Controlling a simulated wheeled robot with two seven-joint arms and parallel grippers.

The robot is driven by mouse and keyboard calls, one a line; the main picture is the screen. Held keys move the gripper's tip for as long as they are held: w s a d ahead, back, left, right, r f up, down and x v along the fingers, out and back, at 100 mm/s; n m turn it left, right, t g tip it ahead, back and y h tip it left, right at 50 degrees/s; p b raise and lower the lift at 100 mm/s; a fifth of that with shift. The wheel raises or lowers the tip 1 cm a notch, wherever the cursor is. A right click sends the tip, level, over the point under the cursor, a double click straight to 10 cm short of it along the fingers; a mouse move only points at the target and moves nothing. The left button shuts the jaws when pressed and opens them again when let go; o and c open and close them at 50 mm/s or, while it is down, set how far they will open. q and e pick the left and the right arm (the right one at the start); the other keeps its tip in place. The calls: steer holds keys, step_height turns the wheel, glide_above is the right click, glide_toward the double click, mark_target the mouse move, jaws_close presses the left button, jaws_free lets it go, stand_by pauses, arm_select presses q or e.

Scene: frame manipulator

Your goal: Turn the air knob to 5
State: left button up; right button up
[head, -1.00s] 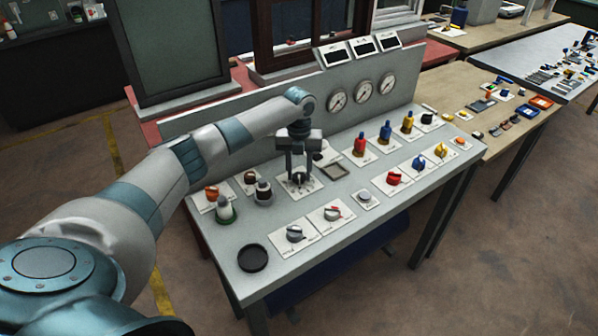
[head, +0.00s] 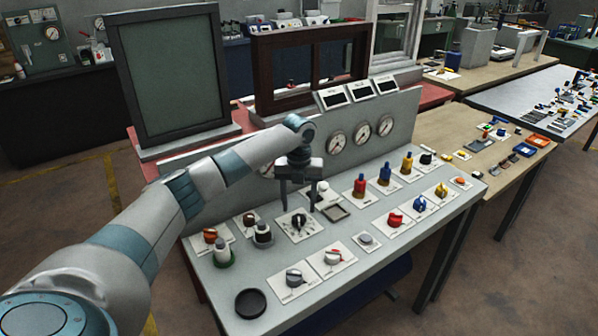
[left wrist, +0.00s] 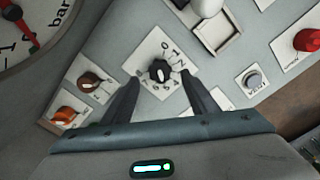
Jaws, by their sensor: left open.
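A black knob (head: 298,221) sits on a white square plate with a printed scale, near the middle of the grey sloping panel. In the left wrist view the black knob (left wrist: 159,70) shows from above, with several digits around it. No label saying "air" is legible, and I cannot tell which number it points at. My left gripper (head: 298,203) points down over the plate, open and empty. Its fingertips, also in the left wrist view (left wrist: 160,78), are to either side of the knob and appear raised above it. My right gripper is not in view.
Gauges (head: 361,132) stand on the upright back panel behind my gripper. A black round dish (head: 250,303) lies at the front left corner.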

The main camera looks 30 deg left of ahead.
mark_target(299, 218)
arm_select(q)
step_height(299, 218, up, 13)
steer(key=b, duration=0.3)
steer(key=shift+r, duration=0.1)
stand_by(0.4)
